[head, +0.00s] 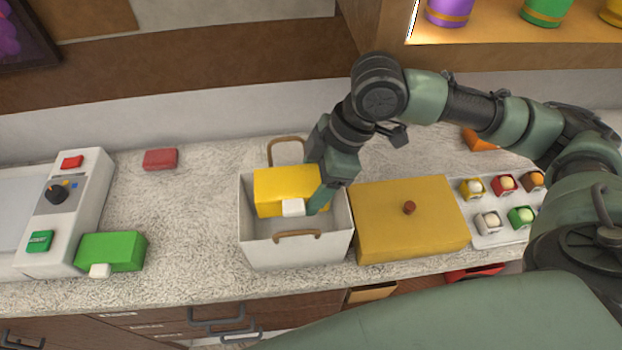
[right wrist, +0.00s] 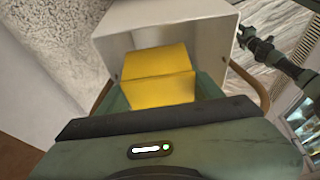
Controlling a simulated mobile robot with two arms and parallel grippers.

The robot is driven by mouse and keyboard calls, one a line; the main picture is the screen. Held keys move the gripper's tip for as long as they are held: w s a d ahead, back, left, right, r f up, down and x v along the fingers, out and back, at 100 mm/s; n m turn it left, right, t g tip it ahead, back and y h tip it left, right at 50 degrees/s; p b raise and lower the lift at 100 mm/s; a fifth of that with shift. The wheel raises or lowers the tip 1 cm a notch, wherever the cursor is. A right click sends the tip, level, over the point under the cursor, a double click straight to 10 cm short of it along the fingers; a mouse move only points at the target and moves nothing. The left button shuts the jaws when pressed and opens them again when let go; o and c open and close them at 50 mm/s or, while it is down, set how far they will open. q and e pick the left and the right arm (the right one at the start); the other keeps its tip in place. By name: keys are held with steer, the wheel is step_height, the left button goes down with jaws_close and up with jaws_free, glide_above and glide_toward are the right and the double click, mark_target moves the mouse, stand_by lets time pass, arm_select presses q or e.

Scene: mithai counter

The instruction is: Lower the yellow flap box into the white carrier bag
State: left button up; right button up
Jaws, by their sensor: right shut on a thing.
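The yellow flap box (head: 286,186) with a white tab is inside the opening of the white carrier bag (head: 292,252), toward its back. The bag stands on the counter with two brown handles. My right gripper (head: 318,196) reaches into the bag from the right and is shut on the yellow box. In the right wrist view the yellow box (right wrist: 158,75) lies at the jaws, with the white bag wall (right wrist: 182,30) beyond it. Whether the box touches the bag floor cannot be told. My left gripper is not in view.
A yellow-brown lidded box (head: 410,235) stands close to the bag's right side. A tray of small sweets (head: 495,240) is farther right. A green box (head: 112,251), a red block (head: 160,159) and a white machine (head: 75,210) are left. The counter between them is clear.

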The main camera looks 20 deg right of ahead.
steer(key=shift+f, duration=0.3)
steer(key=shift+f+b, duration=0.45)
steer(key=shift+f, duration=0.7)
steer(key=shift+f, duration=0.1)
steer(key=shift+f+b, duration=0.45)
steer(key=shift+f, duration=0.65)
steer(key=shift+f+b, duration=0.4)
steer(key=shift+f, duration=0.8)
steer(key=shift+f+b, duration=0.35)
steer(key=shift+f, duration=0.8)
